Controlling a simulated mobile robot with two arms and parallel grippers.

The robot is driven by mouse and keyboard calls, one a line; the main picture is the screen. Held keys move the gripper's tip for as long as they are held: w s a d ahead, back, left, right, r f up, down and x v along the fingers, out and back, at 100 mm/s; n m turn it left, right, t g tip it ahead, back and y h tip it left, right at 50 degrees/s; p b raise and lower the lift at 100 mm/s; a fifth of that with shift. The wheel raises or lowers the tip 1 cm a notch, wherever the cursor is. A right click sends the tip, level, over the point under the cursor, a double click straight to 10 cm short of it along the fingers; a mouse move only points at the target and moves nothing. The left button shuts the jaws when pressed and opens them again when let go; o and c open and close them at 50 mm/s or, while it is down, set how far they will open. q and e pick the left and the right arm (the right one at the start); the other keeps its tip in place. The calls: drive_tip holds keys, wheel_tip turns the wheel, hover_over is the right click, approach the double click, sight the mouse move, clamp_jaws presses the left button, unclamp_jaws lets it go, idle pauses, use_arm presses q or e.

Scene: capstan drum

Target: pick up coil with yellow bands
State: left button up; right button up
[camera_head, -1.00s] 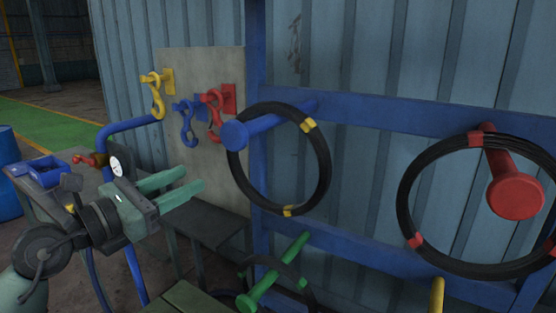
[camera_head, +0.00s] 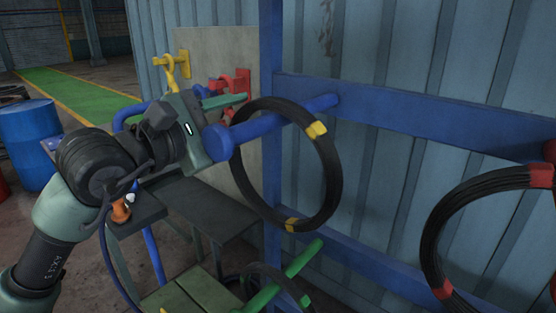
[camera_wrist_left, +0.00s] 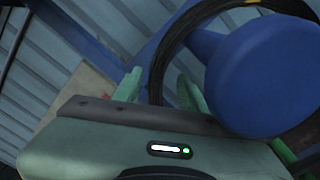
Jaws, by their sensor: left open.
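The coil with yellow bands (camera_head: 335,165) is a black ring that hangs on a blue peg (camera_head: 270,127) of the rack. Its yellow bands sit at the upper right and at the bottom. My left gripper (camera_head: 236,110) is at the coil's upper left side, beside the round end of the peg. In the left wrist view, the gripper (camera_wrist_left: 159,88) is open, and the black coil (camera_wrist_left: 160,58) runs between its two fingers. The blue peg head (camera_wrist_left: 265,75) is close beside the right finger. In the head view the peg hides part of the fingers. My right gripper is not in view.
A red-banded coil (camera_head: 437,225) hangs at the right. A green peg (camera_head: 288,275) with a green-banded coil is below. Yellow (camera_head: 170,72) and red (camera_head: 243,82) hooks are on a panel behind the gripper. A blue barrel (camera_head: 30,140) stands at the left.

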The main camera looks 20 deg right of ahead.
use_arm(q)
drive_tip(key=p+x, duration=0.1)
drive_tip(key=x, duration=0.1)
drive_tip(key=p+x, duration=0.1)
drive_tip(key=x, duration=0.1)
drive_tip(key=shift+w+r+p, duration=0.1)
drive_tip(key=shift+r+p, duration=0.2)
drive_tip(key=shift+r, duration=0.05)
drive_tip(key=shift+w+d+f, duration=0.1)
drive_tip(key=shift+w+d, duration=0.1)
drive_tip(key=shift+d, duration=0.05)
drive_tip(key=shift+d+f, duration=0.1)
drive_tip(key=shift+d, duration=0.05)
drive_tip(key=shift+w, duration=0.1)
clamp_jaws()
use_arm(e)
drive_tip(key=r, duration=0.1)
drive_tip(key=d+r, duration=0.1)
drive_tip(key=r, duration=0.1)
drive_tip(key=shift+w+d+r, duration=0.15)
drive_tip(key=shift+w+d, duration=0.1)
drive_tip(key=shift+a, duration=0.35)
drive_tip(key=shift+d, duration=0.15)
